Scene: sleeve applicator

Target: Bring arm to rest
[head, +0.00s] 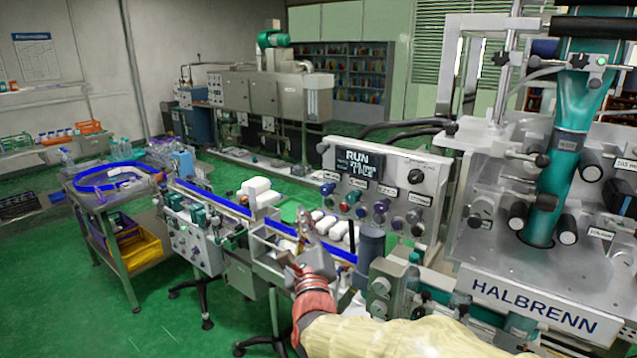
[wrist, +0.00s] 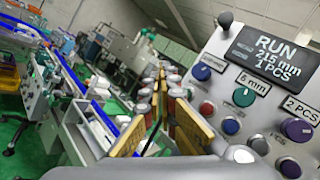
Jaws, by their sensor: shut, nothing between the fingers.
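My gripper (head: 304,222) is in the lower middle of the head view, raised with its fingers pointing up and away, above the conveyor and left of the control panel (head: 385,190). Its fingers are shut with nothing between them; in the wrist view my gripper (wrist: 160,95) shows its tan pads close together. My arm comes in from the bottom in a cream sleeve with a red cuff. The panel also fills the right of the wrist view (wrist: 255,90). Its display (wrist: 273,52) reads RUN, 215 mm, 1 PCS. Whether the fingers touch anything is hard to tell; they look clear of the panel.
The blue-railed conveyor (head: 215,196) runs from the left towards my gripper, with white packs (head: 258,188) on or beside it. The large HALBRENN machine (head: 540,290) stands close on the right. A trolley (head: 95,208) with a yellow bin stands left. Green floor is free at lower left.

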